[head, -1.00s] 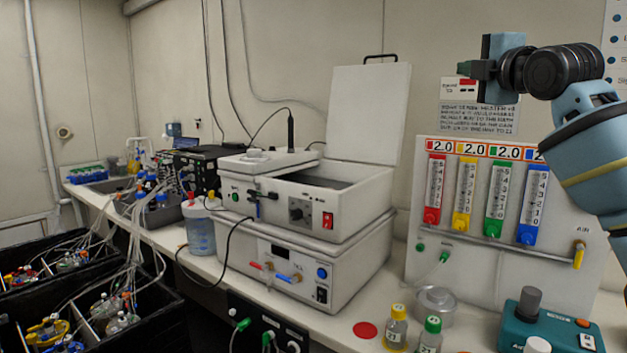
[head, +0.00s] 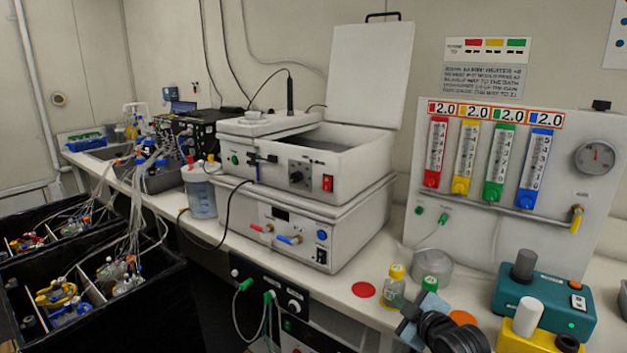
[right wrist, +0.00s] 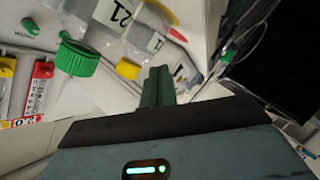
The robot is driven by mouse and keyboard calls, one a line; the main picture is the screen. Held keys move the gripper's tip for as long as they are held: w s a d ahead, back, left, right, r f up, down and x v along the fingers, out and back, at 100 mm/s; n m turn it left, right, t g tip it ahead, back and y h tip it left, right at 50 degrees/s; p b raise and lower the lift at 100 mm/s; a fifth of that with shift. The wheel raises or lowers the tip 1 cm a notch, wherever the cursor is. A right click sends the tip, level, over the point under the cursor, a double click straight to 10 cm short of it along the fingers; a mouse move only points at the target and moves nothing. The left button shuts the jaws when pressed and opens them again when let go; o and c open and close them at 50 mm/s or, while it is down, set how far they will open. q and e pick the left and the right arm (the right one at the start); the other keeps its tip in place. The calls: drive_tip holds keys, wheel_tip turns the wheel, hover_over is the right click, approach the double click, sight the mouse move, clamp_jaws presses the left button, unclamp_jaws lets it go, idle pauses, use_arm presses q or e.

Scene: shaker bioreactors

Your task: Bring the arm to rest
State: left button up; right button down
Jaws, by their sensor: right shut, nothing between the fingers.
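My right gripper (head: 410,322) is low at the front edge of the bench, in front of two small capped bottles. In the right wrist view its green fingers (right wrist: 157,86) are together with nothing between them. The yellow-capped bottle (head: 392,291) stands upright just behind the gripper. The green-capped bottle (head: 430,284) is mostly hidden behind my arm, with its cap showing. In the right wrist view the green cap (right wrist: 80,58) and the yellow cap (right wrist: 128,69) lie ahead of the fingers, apart from them. My left gripper is out of view.
A teal device (head: 545,309) and a yellow device (head: 520,338) stand right of my arm. A metal pot (head: 434,268) and the flow-meter panel (head: 560,185) are behind. The lidded bath (head: 330,190) stands left.

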drive_tip(key=s+f+m+g, duration=0.2)
drive_tip(key=s+f+m, duration=0.4)
drive_tip(key=s+f, duration=1.5)
drive_tip(key=s+f+m+g+h, duration=0.1)
drive_tip(key=s+f+m, duration=0.1)
drive_tip(key=s, duration=0.9)
drive_tip(key=s+f+m+g+h, duration=0.1)
drive_tip(key=s+f+m, duration=0.1)
drive_tip(key=s, duration=0.9)
drive_tip(key=shift+s+d+f+m+g, duration=0.25)
drive_tip(key=shift+s+f+m+g, duration=0.1)
drive_tip(key=shift+f, duration=0.25)
